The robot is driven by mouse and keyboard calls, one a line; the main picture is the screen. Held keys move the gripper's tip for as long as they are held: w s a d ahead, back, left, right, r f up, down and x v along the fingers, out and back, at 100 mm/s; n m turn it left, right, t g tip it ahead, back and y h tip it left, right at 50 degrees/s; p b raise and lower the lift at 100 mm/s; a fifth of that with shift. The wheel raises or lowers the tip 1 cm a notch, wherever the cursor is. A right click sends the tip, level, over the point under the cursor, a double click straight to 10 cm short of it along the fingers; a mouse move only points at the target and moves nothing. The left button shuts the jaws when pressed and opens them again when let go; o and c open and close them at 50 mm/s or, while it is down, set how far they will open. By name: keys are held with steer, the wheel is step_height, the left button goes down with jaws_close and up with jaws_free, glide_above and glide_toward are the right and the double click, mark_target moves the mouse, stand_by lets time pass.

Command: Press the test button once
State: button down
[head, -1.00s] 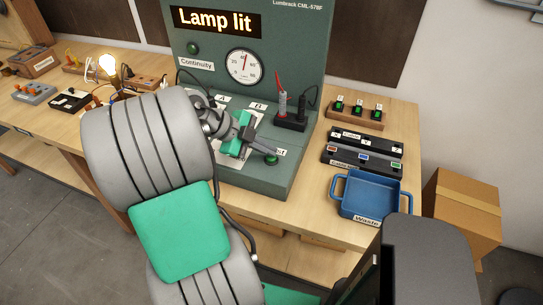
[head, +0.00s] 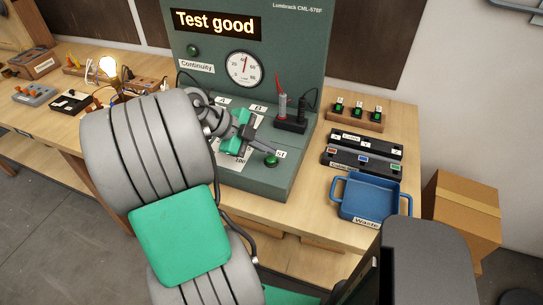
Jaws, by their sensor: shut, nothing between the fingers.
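The green test button (head: 271,160) sits near the front right of the green test unit's sloped panel (head: 255,182), beside a partly covered label. My gripper (head: 268,149) is shut and empty, with its fingertips just above and behind the button; I cannot tell whether they touch it. The display (head: 215,22) on the unit's upright panel reads "Test good". The lamp bulb (head: 107,66) at the left glows. My arm hides much of the unit's left front.
Red and black probes stand in a black holder (head: 291,124) just right of my gripper. A blue waste bin (head: 370,195), black labelled racks (head: 362,155) and a wooden block with green items (head: 355,116) stand further right. A cardboard box (head: 461,215) is beside the bench.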

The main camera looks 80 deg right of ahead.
mark_target(268, 159)
steer(key=shift+r+p, duration=1.6)
steer(key=shift+r, duration=0.95)
steer(key=w+a+f+n+t, duration=0.1)
steer(key=w+a+n+t, duration=0.4)
steer(key=w+n, duration=0.45)
steer(key=w+a+f+n+t, duration=0.1)
steer(key=w+a+n+t, duration=0.2)
steer(key=w+a+n, duration=0.65)
steer(key=w+a+n+t+y, duration=0.1)
steer(key=w+a+n+y, duration=0.1)
steer(key=a+n, duration=0.8)
steer(key=w+a+n+t+y, duration=0.2)
steer(key=a+n, duration=0.8)
steer(key=a, duration=0.6)
steer(key=shift+w+a+f+t+y, duration=0.15)
steer(key=shift+w+f+t+y, duration=0.2)
steer(key=shift+w, duration=0.45)
